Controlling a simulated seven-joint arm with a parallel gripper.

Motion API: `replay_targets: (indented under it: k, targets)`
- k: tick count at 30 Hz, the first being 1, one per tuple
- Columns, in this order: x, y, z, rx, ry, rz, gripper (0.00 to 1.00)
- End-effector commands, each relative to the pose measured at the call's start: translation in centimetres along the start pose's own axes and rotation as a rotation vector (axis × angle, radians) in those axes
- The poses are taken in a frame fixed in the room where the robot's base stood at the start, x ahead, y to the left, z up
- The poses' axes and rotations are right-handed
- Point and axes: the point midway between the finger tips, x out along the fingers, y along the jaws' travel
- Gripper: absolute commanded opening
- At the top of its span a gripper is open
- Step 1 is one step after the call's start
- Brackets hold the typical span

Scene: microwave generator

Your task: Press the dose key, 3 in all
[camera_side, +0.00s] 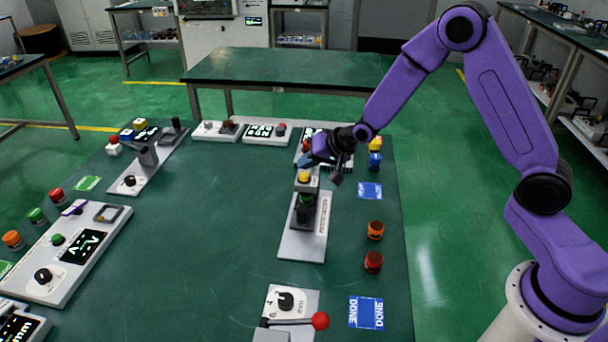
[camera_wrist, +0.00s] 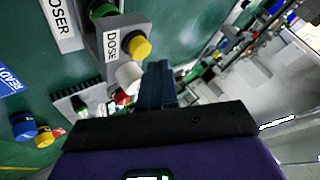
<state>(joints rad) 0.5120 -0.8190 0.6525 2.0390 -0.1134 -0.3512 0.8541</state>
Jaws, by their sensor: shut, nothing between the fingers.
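The dose key is a yellow round button (camera_wrist: 138,46) beside a label reading DOSE, on the grey head of the doser (camera_wrist: 108,30). In the side view the yellow key (camera_side: 304,177) sits on top of the doser, which stands on a white base plate (camera_side: 312,246). My gripper (camera_side: 308,161) is just behind the key in the side view, its fingers shut and empty. In the wrist view my gripper's fingertips (camera_wrist: 158,66) lie just beside and below the key, with a small gap in the picture. I cannot tell their exact distance in depth.
A red-knobbed lever (camera_side: 320,321) stands at the front. Panels with buttons (camera_side: 75,245) fill the left side. The table's middle left is clear.

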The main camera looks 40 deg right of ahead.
Motion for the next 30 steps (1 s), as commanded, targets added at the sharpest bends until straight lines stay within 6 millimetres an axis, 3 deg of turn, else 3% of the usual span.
replay_targets:
  k: [30]
  targets:
    - [0.60,0.44,0.43,0.000,0.000,0.000,0.00]
